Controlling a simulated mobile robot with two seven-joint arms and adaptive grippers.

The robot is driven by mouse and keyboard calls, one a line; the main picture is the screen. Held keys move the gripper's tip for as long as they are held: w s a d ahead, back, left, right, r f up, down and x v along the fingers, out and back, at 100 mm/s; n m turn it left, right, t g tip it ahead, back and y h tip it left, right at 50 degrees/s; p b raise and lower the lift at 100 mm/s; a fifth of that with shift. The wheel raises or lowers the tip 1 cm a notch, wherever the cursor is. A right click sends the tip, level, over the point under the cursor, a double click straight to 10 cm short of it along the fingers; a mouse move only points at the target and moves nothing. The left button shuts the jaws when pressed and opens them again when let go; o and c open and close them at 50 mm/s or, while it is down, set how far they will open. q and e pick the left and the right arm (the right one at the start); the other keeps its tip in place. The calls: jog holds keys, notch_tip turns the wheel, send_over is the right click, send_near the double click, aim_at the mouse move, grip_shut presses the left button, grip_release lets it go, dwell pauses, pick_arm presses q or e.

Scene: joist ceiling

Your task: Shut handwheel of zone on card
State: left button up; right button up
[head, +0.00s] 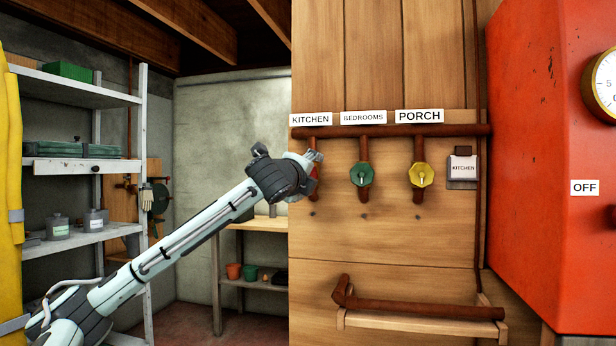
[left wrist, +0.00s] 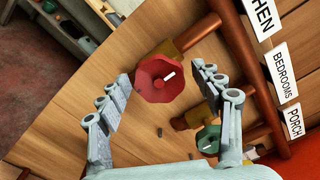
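The card (head: 463,168) in its holder at the right of the panel reads KITCHEN. The red handwheel under the KITCHEN label (head: 310,119) is mostly hidden behind my left gripper (head: 305,165) in the head view. The fingers are open and look apart from the wheel. The green handwheel (head: 361,174) hangs under BEDROOMS, the yellow handwheel (head: 421,175) under PORCH. My right gripper is not in view.
A brown header pipe (head: 460,130) runs above the handwheels. A lower pipe (head: 420,307) sits below on a wooden ledge. A red cabinet (head: 540,160) with a gauge and OFF label stands at right. Grey shelves (head: 85,165) stand at left.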

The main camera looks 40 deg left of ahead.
pick_arm(q)
jog(key=shift+s, duration=0.1)
jog(key=v, duration=1.2)
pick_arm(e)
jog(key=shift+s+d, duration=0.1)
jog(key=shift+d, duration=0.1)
pick_arm(q)
jog(key=x, duration=1.2)
